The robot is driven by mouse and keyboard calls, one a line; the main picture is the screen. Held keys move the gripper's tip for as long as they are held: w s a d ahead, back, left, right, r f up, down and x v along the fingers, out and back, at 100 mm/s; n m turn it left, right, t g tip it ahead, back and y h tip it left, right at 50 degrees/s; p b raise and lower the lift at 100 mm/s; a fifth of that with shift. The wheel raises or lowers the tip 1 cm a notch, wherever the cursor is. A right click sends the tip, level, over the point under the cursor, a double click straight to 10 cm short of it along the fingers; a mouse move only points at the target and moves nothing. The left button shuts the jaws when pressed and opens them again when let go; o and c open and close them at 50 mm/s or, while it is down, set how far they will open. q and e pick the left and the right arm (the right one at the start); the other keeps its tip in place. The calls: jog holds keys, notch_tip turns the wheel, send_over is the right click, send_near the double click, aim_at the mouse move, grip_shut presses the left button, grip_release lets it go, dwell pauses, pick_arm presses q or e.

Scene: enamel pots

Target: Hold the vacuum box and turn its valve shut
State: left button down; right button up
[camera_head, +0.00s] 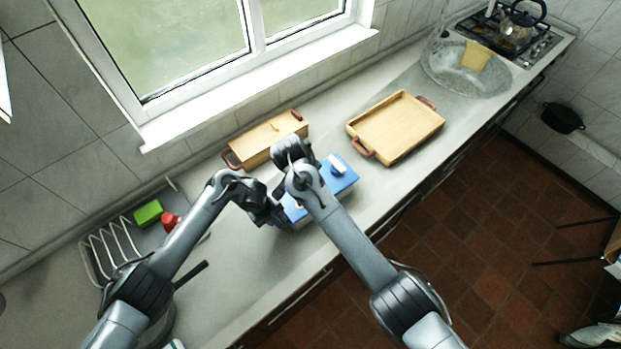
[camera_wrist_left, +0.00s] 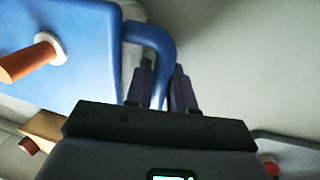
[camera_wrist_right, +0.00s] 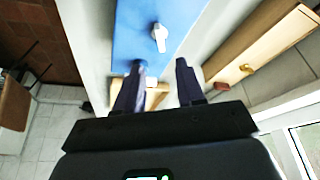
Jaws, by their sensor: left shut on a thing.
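The blue vacuum box (camera_head: 342,182) stands on the counter, partly hidden by my arms in the head view. My left gripper (camera_wrist_left: 160,88) is shut on the blue loop handle (camera_wrist_left: 157,42) at the box's end. An orange-brown knob with a white collar (camera_wrist_left: 38,58) sticks up from the box in the left wrist view. A white valve lever (camera_wrist_right: 159,38) stands on the blue top in the right wrist view. My right gripper (camera_wrist_right: 160,80) is open; its fingers are spread near the box and apart from the lever. Whether it touches the box is unclear.
A long wooden box (camera_head: 265,140) with brown handles lies by the window wall. A wooden tray (camera_head: 396,127) is to the right. A wire rack (camera_head: 108,250), a green block (camera_head: 148,213) and a red object (camera_head: 170,221) are at left. Counter between tray and sink is free.

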jog(key=x, duration=0.6)
jog(key=shift+w+f, duration=0.1)
jog(key=shift+f, duration=0.3)
jog(key=shift+x, duration=0.9)
jog(key=shift+w+f, duration=0.2)
jog(key=shift+f, duration=0.25)
jog(key=shift+f, duration=0.1)
grip_shut()
